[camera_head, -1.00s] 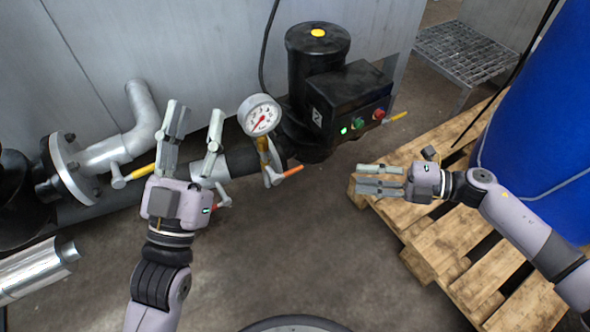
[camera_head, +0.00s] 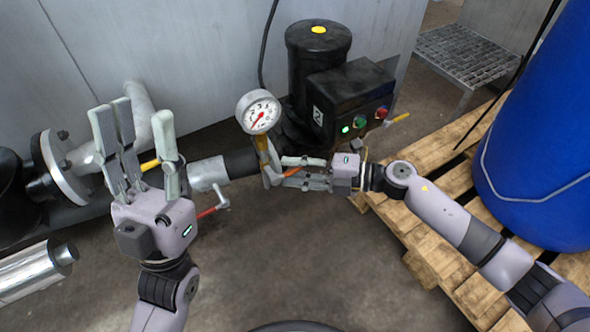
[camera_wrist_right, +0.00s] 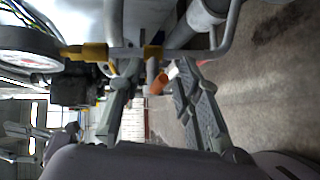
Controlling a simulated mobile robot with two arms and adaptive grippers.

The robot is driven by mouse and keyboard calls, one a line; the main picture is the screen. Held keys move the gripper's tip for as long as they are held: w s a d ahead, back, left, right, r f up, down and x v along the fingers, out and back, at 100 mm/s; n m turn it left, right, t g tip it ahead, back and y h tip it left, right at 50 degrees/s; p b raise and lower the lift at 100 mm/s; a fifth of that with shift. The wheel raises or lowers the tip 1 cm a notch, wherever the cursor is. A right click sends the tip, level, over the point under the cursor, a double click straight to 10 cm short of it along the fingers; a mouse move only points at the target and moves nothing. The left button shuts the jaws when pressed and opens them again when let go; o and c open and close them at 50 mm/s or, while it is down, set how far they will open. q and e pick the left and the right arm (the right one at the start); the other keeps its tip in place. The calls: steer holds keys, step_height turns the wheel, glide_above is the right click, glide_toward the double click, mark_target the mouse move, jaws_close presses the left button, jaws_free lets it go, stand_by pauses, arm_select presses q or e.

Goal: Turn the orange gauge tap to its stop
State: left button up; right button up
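The orange gauge tap (camera_head: 291,171) sits on the small pipe under the round white pressure gauge (camera_head: 259,112). My right gripper (camera_head: 280,170) has come in from the right, with its fingers on both sides of the orange handle. In the right wrist view the orange handle (camera_wrist_right: 158,82) shows between the spread fingers, with gaps beside it, so the gripper looks open around it. Contact cannot be told. The gauge (camera_wrist_right: 25,48) is at the left there. My left gripper (camera_head: 138,130) is open and empty, fingers up, in front of the pipe.
A red-handled tap (camera_head: 213,210) hangs low on the pipe; a yellow handle (camera_head: 149,165) is behind my left fingers. The black pump (camera_head: 318,50) with its button box (camera_head: 352,95) stands behind. A pallet (camera_head: 435,255) and blue drum (camera_head: 540,150) are at right.

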jaws_close()
stand_by(0.4)
stand_by(0.5)
